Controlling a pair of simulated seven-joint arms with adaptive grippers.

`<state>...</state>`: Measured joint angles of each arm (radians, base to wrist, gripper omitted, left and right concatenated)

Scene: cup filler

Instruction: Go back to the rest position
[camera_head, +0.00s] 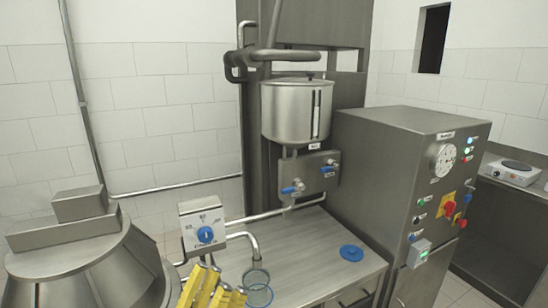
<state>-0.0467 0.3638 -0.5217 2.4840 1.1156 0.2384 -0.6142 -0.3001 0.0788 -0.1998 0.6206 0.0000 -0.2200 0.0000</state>
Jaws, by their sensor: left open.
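My left gripper (219,284) shows at the bottom of the head view, left of centre. Its yellow fingers are apart, with nothing visible between them. Just right of the fingers are a clear round rim (257,277) and a blue ring (260,296), close together below a curved spout (254,246). I cannot tell whether these belong to one cup, or whether a finger touches the ring. My right gripper is not in view.
A steel tank (298,112) with blue-handled valves (308,180) stands above the steel worktop (310,240). A blue disc (351,253) lies on the worktop's right. A control cabinet (418,170) stands right; a dial box (203,228) and large vessel (90,262) stand left.

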